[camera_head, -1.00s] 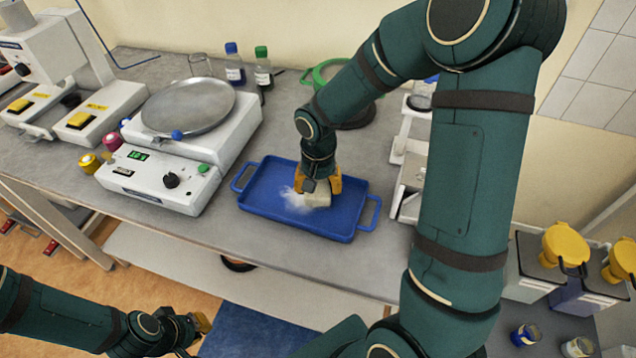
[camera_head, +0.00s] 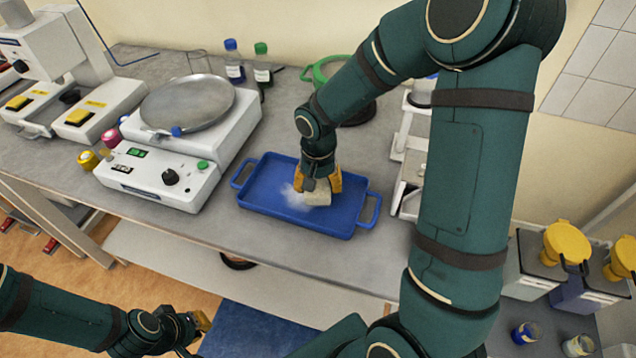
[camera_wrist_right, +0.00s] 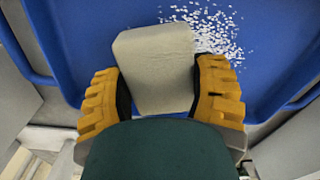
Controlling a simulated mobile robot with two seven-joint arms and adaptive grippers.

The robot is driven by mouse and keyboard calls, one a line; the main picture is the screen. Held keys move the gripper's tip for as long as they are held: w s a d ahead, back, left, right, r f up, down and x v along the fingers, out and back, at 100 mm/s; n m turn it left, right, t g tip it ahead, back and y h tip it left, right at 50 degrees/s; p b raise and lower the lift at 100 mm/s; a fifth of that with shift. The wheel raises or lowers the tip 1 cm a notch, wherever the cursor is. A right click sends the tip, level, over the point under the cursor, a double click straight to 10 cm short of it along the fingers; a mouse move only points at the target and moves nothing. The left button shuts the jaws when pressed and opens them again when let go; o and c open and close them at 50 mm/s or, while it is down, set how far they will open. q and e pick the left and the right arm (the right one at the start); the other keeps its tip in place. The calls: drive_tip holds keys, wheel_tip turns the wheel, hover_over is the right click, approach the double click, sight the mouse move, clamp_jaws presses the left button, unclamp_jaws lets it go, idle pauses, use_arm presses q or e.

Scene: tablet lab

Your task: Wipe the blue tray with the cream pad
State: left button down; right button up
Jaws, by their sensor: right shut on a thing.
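The blue tray (camera_head: 345,222) lies on the grey bench, with a handle at each end. My right gripper (camera_head: 322,186) is inside the tray's outline, shut on the cream pad (camera_head: 318,196). The right wrist view shows the pad (camera_wrist_right: 156,68) between the yellow fingers of the gripper (camera_wrist_right: 160,92), over the tray floor (camera_wrist_right: 90,40). Whether the pad touches the floor I cannot tell for sure. White powder (camera_head: 294,197) lies beside the pad, and its grains show in the wrist view (camera_wrist_right: 212,30). My left gripper (camera_head: 203,322) is low in front of the bench; its fingers are too small to read.
A white device with a round metal plate (camera_head: 188,103) stands left of the tray. Blue-capped (camera_head: 234,64) and green-capped (camera_head: 263,68) bottles stand behind. White equipment (camera_head: 411,160) is close on the tray's right. Bare bench (camera_head: 275,118) lies behind the tray.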

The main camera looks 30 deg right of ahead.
drive_tip(key=shift+f+b, duration=0.55)
drive_tip(key=shift+f, duration=0.1)
drive_tip(key=shift+w+a, duration=0.1)
